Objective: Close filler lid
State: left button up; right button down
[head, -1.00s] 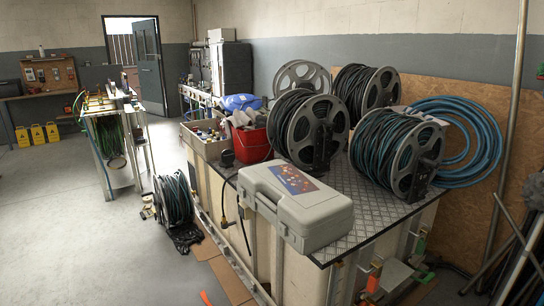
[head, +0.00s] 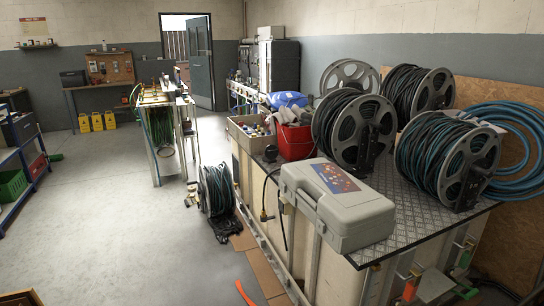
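I cannot make out a filler lid for certain. A pale tank-like bench (head: 330,268) with a metal tread-plate top (head: 408,212) stands at the right in the head view. A small black fitting (head: 270,154) sits at its top edge, beside the red bucket; I cannot tell whether it is a lid, or open or shut. A closed grey case (head: 338,208) with a picture label lies on the front part of the top and hides some of it. Neither of my grippers is in view.
Hose reels (head: 447,160) and a red bucket (head: 294,141) crowd the top. A hose reel (head: 216,190) stands on the floor beside the bench. A workbench (head: 160,125) and blue shelves (head: 22,150) stand further left. The grey floor (head: 120,240) between is clear.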

aim_at(273, 153)
jog(key=i+j, duration=0.2)
jog(key=i, duration=0.25)
jog(key=i+j+z, duration=0.1)
jog(key=i, duration=0.4)
jog(key=i+j, duration=0.35)
jog(key=i+l+z, duration=0.05)
jog(key=i, duration=0.05)
